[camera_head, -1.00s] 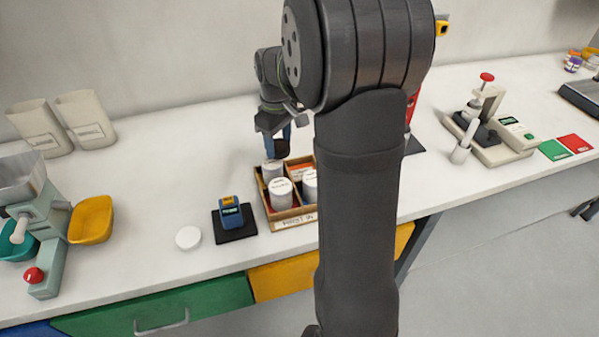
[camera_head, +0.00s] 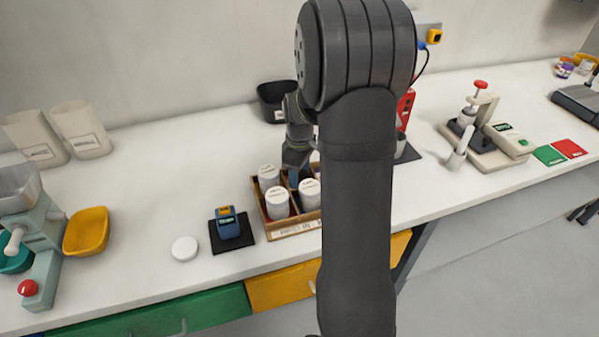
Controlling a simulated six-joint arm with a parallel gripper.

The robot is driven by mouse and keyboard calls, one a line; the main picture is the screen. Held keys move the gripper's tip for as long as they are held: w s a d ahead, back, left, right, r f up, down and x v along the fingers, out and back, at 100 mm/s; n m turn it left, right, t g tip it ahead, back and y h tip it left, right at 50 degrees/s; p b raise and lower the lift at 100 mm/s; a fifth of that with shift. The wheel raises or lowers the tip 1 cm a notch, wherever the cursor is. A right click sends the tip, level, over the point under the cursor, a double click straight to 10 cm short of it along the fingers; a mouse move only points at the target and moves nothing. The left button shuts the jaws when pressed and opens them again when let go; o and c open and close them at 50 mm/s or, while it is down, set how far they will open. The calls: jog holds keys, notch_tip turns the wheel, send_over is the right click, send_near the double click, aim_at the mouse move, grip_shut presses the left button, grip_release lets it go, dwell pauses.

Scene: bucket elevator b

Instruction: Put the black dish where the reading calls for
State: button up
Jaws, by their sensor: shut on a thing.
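My gripper (camera_head: 293,178) is low over the back middle of the wooden tray (camera_head: 292,232), among the white-lidded cans. Its blue fingers are shut on a small dark thing, apparently the black dish, which is mostly hidden by the fingers and cans. I cannot tell whether it touches the tray floor. A blue meter (camera_head: 227,223) stands on a black mat left of the tray; its reading is too small to make out. A tester with a green display (camera_head: 505,128) stands at the right, also unreadable.
White-lidded cans (camera_head: 277,203) fill several tray compartments. A black bin (camera_head: 272,98) stands by the wall behind my gripper. A white disc (camera_head: 185,248), a yellow scoop (camera_head: 87,231) and a mill are left. Green (camera_head: 549,155) and red (camera_head: 570,147) cards lie right. My arm hides the tray's right side.

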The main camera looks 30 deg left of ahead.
aim_at(300, 181)
jog(key=o, duration=0.7)
jog(key=shift+f, duration=0.15)
notch_tip(300, 181, up, 12)
jog(key=shift+r, duration=0.2)
